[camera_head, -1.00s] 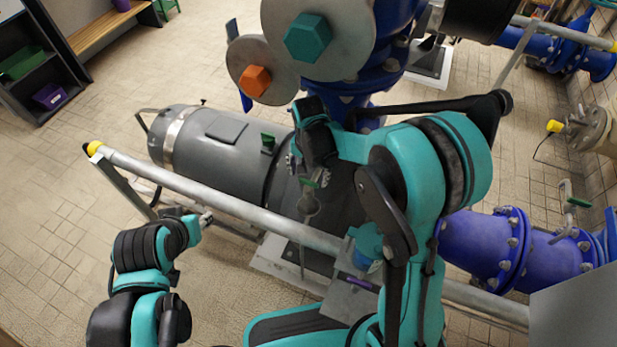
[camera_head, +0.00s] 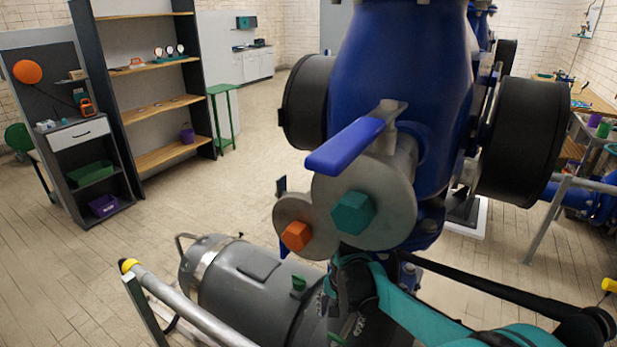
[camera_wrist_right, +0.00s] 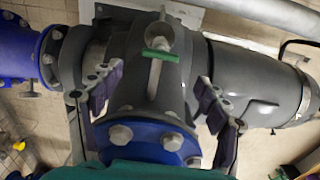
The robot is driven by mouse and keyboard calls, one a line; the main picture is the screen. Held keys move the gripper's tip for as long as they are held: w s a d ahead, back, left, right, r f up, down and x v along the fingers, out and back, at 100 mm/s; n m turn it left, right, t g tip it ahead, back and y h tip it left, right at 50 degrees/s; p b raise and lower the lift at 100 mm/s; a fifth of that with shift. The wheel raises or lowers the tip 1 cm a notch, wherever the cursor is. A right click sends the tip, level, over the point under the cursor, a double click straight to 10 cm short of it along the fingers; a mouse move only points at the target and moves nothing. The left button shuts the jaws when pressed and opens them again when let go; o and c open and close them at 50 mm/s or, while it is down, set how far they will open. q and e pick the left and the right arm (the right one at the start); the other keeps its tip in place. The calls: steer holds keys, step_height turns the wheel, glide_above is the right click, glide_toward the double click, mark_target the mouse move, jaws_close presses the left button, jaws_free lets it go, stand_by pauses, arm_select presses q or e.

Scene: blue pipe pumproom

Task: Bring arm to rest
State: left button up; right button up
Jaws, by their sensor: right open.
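My right arm (camera_head: 430,310) is teal and black and comes in at the lower right of the head view. Its gripper (camera_head: 348,305) hangs over the dark grey motor (camera_head: 225,275), just below the pump's hex bolts, partly cut off by the lower edge. In the right wrist view the gripper (camera_wrist_right: 160,95) is open, its two fingers wide apart. Nothing is held between them. Behind them are a grey housing with a green-handled part (camera_wrist_right: 160,55) and a blue bolted flange (camera_wrist_right: 145,138). My left arm is not in view.
A blue pump (camera_head: 405,80) with a blue lever (camera_head: 345,145), a teal hex bolt (camera_head: 352,213) and an orange one (camera_head: 296,236) rises close ahead. A grey rail (camera_head: 185,308) runs at lower left. Shelves (camera_head: 165,105) stand beyond open tiled floor.

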steer(key=s+d+r+n+t, duration=0.3)
steer(key=s, duration=0.5)
steer(key=s+d+r+n+t, duration=0.3)
steer(key=s+r+n+t, duration=0.1)
steer(key=s, duration=0.3)
steer(key=shift+s+d, duration=0.4)
